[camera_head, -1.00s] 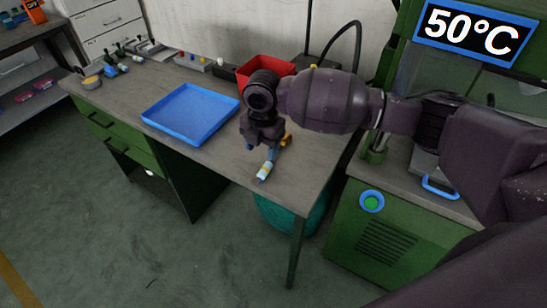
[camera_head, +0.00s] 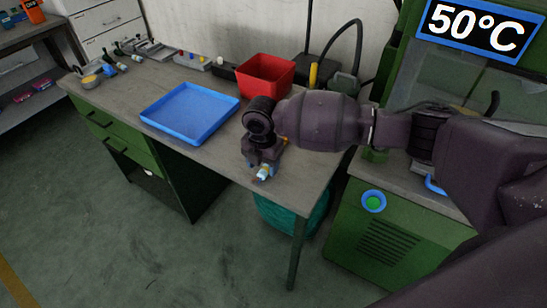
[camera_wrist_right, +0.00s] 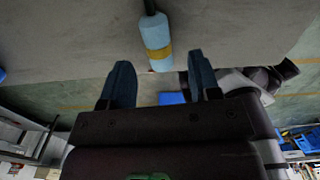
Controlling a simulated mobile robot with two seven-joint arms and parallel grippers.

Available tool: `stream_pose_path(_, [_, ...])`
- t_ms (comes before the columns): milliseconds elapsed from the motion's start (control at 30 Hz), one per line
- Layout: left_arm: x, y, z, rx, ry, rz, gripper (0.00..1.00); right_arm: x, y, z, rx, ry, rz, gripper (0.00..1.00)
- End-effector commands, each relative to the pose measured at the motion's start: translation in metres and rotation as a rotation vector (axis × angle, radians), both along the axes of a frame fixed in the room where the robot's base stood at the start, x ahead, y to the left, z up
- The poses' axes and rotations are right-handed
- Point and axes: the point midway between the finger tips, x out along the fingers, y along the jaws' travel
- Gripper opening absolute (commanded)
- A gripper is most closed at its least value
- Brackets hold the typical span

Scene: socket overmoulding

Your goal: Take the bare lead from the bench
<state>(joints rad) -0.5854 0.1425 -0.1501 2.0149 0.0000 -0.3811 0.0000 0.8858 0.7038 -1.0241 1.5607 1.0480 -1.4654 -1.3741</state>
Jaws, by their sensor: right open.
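The lead (camera_head: 263,174) lies on the bench near its front right corner, mostly hidden under my right gripper in the head view. In the right wrist view the lead (camera_wrist_right: 156,32) shows as a light blue cylinder with a yellow band and a dark cable at its far end. My right gripper (camera_head: 263,168) is low over it, pointing down. In the wrist view the right gripper (camera_wrist_right: 159,62) is open, its two dark blue fingers on either side of the lead's line, with gaps to both. Whether the fingers reach its height is unclear. My left gripper is out of view.
A blue tray (camera_head: 146,120) lies left of my gripper on the bench (camera_head: 222,172). A red bin (camera_head: 266,88) stands behind my arm. Small parts line the back edge. A green machine (camera_head: 400,240) with a 50°C display (camera_head: 480,30) stands at the right.

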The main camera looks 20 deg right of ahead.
Motion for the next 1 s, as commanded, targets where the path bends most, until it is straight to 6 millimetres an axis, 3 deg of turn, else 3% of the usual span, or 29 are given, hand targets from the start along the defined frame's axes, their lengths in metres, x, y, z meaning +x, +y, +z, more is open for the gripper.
stream_pose_path(133, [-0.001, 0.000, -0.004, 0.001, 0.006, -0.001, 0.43, -0.001, 0.000, -0.022, -0.001, 0.003, -0.002, 0.57])
stream_pose_path(400, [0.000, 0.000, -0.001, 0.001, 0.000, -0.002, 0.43, -0.001, 0.000, -0.025, 0.000, 0.000, -0.001, 0.57])
stream_pose_path(767, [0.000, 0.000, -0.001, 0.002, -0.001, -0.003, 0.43, 0.000, 0.000, -0.025, -0.001, -0.001, -0.001, 0.03])
stream_pose_path(1000, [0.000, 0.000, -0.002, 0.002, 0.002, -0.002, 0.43, 0.000, 0.000, -0.024, -0.001, -0.001, -0.001, 0.02])
